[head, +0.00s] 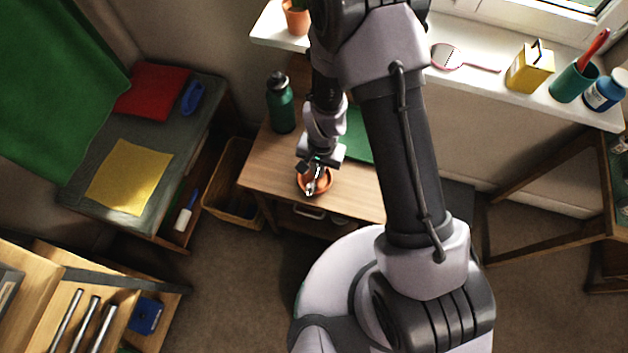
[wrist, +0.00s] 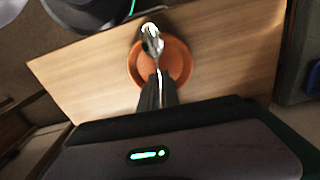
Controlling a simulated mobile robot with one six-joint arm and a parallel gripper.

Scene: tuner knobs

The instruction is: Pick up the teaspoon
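The teaspoon is a shiny metal spoon; in the wrist view its bowl (wrist: 152,40) points away from my gripper and its handle runs back between the fingertips. In the head view the teaspoon (head: 310,189) is a small bright shape over the dish. My gripper (wrist: 158,88) is shut on the handle; it also shows in the head view (head: 314,174), low over the table. A round terracotta dish (wrist: 176,66) lies beneath the spoon, also seen in the head view (head: 327,188). I cannot tell whether the spoon touches the dish.
The dish stands near the front edge of a small wooden table (head: 265,170). A dark green bottle (head: 281,104) stands at the table's back left, and a green sheet (head: 356,138) lies right of my gripper.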

